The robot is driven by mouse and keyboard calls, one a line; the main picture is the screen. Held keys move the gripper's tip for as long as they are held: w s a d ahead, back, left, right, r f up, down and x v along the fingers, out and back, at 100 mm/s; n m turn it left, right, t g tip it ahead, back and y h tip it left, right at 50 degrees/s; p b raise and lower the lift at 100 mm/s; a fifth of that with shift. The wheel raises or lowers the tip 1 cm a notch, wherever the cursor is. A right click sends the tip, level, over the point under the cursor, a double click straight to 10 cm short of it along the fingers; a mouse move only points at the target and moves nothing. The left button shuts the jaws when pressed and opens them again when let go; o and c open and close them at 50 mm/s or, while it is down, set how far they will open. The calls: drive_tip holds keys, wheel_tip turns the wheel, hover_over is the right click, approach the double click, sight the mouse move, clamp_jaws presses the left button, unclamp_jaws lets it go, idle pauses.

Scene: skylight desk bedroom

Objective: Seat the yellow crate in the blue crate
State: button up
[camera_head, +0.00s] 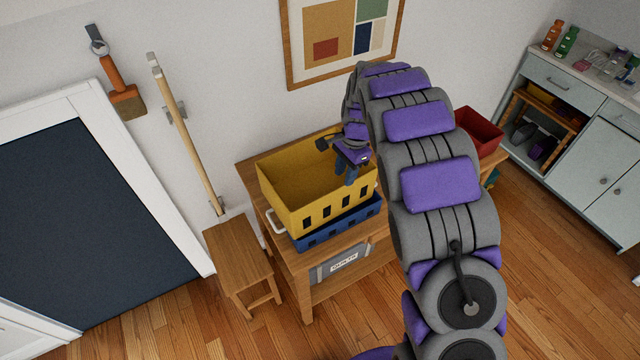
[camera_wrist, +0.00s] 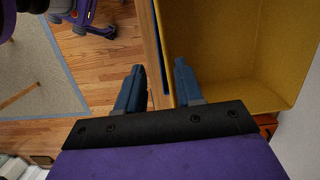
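The yellow crate (camera_head: 295,213) is open-topped, with slots along its front wall, and stands over the blue crate (camera_head: 345,222) on a wooden table. The blue crate shows only as a low band beneath it; I cannot tell how deep the yellow crate sits. My gripper (camera_head: 347,172) is at the right part of the yellow crate, near its rim. In the wrist view my gripper (camera_wrist: 158,88) has its two blue fingers apart. The right finger overlaps the interior of the yellow crate (camera_wrist: 225,60), the left one is outside, and the crate's wall edge runs between them.
The wooden table (camera_head: 302,262) has a labelled grey bin (camera_head: 342,264) below. A wooden stool (camera_head: 238,250) stands to its left, with a pole above. A red bin (camera_head: 478,132) is to the right, behind my arm. A cabinet (camera_head: 590,125) stands at far right.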

sight(339, 189)
drive_tip(key=f, duration=0.1)
drive_tip(key=a+f, duration=0.1)
drive_tip(key=f, duration=0.1)
drive_tip(key=a+f, duration=0.1)
drive_tip(key=f, duration=0.1)
drive_tip(key=shift+s+f, duration=0.2)
drive_tip(key=shift+s, duration=0.05)
drive_tip(key=shift+d+f, duration=0.25)
drive_tip(key=shift+f, duration=0.3)
drive_tip(key=f, duration=0.2)
drive_tip(key=a+f, duration=0.1)
drive_tip(key=f, duration=0.1)
drive_tip(key=shift+s+f+b, duration=0.15)
drive_tip(key=shift+b, duration=0.2)
drive_tip(key=shift+c, duration=1)
drive_tip(key=shift+d, duration=0.2)
clamp_jaws()
drive_tip(key=shift+a, duration=0.1)
